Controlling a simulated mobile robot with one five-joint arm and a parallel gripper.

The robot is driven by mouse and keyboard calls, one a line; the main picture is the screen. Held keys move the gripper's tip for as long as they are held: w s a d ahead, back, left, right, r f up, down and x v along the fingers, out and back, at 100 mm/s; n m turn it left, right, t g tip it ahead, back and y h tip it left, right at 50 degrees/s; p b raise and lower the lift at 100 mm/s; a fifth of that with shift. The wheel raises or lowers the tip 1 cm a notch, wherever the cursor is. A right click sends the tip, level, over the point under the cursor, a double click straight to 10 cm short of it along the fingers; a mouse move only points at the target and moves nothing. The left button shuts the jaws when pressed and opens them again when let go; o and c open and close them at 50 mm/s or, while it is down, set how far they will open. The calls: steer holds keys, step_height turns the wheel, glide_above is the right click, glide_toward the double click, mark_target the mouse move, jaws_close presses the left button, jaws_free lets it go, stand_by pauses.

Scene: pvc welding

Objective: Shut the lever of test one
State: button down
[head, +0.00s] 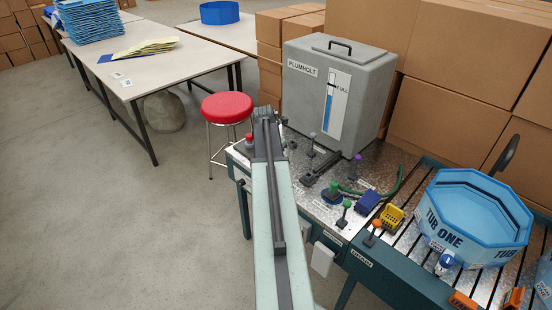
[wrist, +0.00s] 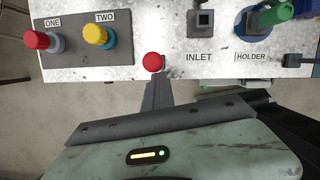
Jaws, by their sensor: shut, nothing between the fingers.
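In the wrist view a panel labelled ONE and TWO carries a red knob (wrist: 37,40) and a yellow knob (wrist: 97,35). A red ball (wrist: 153,62) sits right of that panel at the metal bench's front edge. My gripper (wrist: 154,85) is shut and empty, its dark fingers pointing at the ball; I cannot tell whether they touch it. In the head view my arm covers part of the bench, with a red knob (head: 249,138) just left of it. No lever in view reads as test one; several knobbed levers, such as a purple-topped one (head: 357,157), stand to the right.
A grey PLUMHOLT tank (head: 370,100) stands at the bench's back. A green handle (wrist: 272,14) is by the HOLDER label; a dark square socket (wrist: 200,20) is above INLET. A blue tub (head: 470,215) is on the right. A red stool (head: 227,106) stands left.

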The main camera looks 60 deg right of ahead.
steer(key=shift+w+d, duration=0.1)
steer(key=shift+d, duration=0.2)
steer(key=shift+a, duration=0.1)
steer(key=a+p+v, duration=0.1)
steer(key=p+v, duration=1)
steer(key=shift+s+a+r, duration=0.2)
steer(key=shift+s+a, duration=0.1)
steer(key=shift+a, duration=0.1)
steer(key=shift+w+a+f, duration=0.1)
steer(key=shift+f, duration=0.05)
